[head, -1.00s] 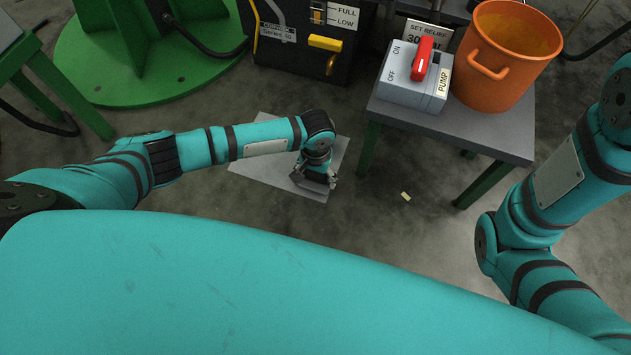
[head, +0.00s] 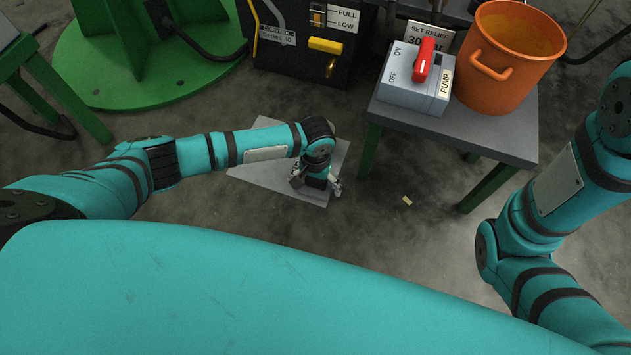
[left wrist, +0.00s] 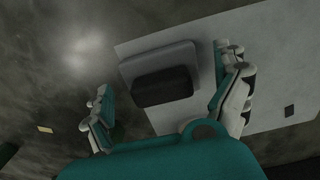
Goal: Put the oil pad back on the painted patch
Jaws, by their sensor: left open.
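The oil pad, a dark grey slab with a black block on top (left wrist: 163,86), lies over the light grey painted patch (left wrist: 272,50) close to one edge in the left wrist view. Whether it touches the patch all over cannot be told. The patch also shows on the floor in the head view (head: 262,172). My left gripper (head: 317,187) is over the patch's right part, and its arm and hand mostly hide the pad there. In the left wrist view its fingers (left wrist: 163,90) stand wide apart, one on each side of the pad. My right gripper is out of view.
A table (head: 500,134) at the right carries the pump switch box (head: 415,82) and an orange bucket (head: 507,55). A black machine (head: 300,60) stands behind the patch. A small pale piece (head: 407,201) lies on the floor right of the patch. Floor around it is clear.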

